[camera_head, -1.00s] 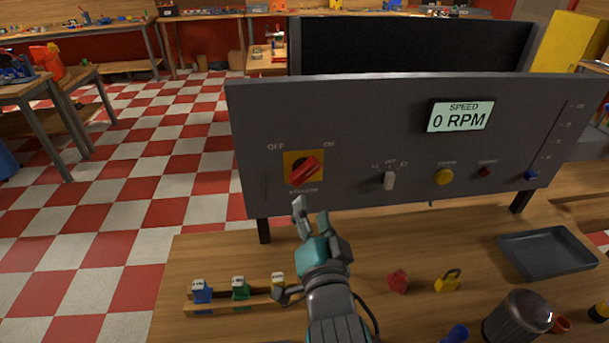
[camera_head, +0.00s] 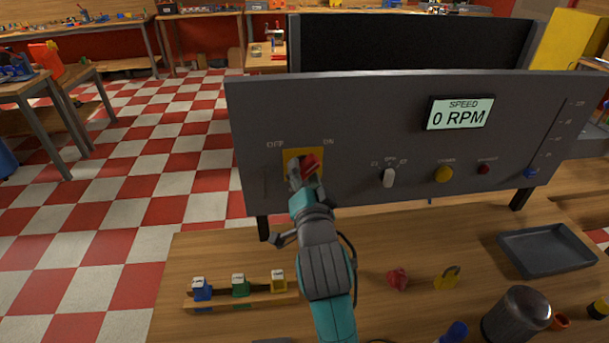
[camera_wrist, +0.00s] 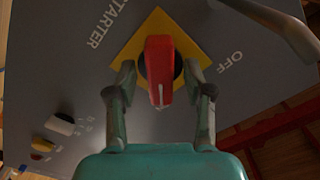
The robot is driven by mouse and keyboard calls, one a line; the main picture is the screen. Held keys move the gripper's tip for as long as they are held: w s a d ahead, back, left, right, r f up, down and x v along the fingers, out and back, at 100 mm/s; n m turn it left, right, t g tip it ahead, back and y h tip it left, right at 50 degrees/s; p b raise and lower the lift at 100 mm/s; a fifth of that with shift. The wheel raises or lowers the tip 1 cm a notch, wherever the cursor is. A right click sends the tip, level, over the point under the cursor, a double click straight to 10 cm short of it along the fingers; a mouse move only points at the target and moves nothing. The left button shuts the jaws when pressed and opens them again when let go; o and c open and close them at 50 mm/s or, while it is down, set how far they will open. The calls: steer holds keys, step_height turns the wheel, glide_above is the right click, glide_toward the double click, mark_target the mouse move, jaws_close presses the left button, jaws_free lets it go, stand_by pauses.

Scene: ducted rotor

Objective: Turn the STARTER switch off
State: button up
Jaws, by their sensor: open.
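The STARTER switch is a red rotary handle (camera_head: 311,163) on a yellow square plate (camera_head: 291,155), at the left of the grey panel. In the wrist view the handle (camera_wrist: 159,68) stands between my two fingers, and its white mark is at the end nearer my palm. In the head view the handle leans up and right, towards ON. My gripper (camera_head: 301,174) is open at the switch, one finger on each side of the handle (camera_wrist: 158,78). I cannot tell if the fingers touch it. My gripper hides part of the handle and the STARTER label in the head view.
Below, a block rack (camera_head: 243,299), padlock (camera_head: 446,278) and grey tray (camera_head: 546,250) are on the bench.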

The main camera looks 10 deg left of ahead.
jaws_close()
steer(key=shift+n, duration=0.3)
steer(key=n, duration=0.9)
steer(key=shift+d, duration=0.1)
steer(key=n, duration=0.4)
steer(key=shift+d+n, duration=0.1)
steer(key=shift+n, duration=2)
